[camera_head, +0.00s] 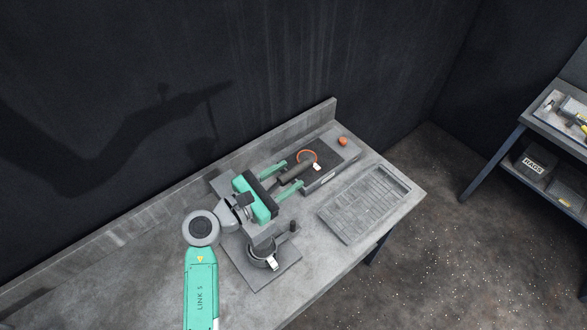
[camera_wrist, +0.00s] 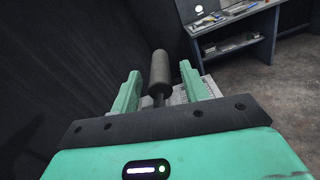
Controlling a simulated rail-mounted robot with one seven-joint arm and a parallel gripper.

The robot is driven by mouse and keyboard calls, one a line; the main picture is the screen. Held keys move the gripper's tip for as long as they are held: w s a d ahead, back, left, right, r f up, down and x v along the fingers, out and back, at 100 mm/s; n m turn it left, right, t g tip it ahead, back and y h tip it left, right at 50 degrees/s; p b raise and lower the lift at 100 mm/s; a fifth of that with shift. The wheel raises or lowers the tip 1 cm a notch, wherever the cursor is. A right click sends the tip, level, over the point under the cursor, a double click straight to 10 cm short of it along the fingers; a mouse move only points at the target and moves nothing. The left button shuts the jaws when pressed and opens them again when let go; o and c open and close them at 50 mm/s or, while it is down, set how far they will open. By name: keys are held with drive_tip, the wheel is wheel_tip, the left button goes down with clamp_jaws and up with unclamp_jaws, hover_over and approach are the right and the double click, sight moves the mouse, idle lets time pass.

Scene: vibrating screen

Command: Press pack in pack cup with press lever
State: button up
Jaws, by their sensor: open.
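The press lever's dark cylindrical handle (camera_head: 297,171) sticks out past my gripper (camera_head: 292,174) in the head view. In the wrist view the handle (camera_wrist: 158,72) stands between the two green fingers of my gripper (camera_wrist: 160,74), with a gap visible on each side. The fingers are open. A round dark cup (camera_head: 262,250), likely the pack cup, sits on a grey base plate (camera_head: 270,279) below my wrist, with a small white part at its front. My arm hides part of the press, and I cannot make out the pack inside the cup.
A dark box (camera_head: 335,165) with an orange ring (camera_head: 307,155) stands behind the handle, with an orange knob (camera_head: 342,141) nearby. A flat gridded tray (camera_head: 365,203) lies at the bench's right. The bench (camera_head: 120,290) is clear at the left; a wall runs behind it.

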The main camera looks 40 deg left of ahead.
sight(295, 173)
drive_tip(key=shift+w+d, duration=0.15)
drive_tip(key=shift+w, duration=1.35)
drive_tip(key=shift+c, duration=0.3)
clamp_jaws()
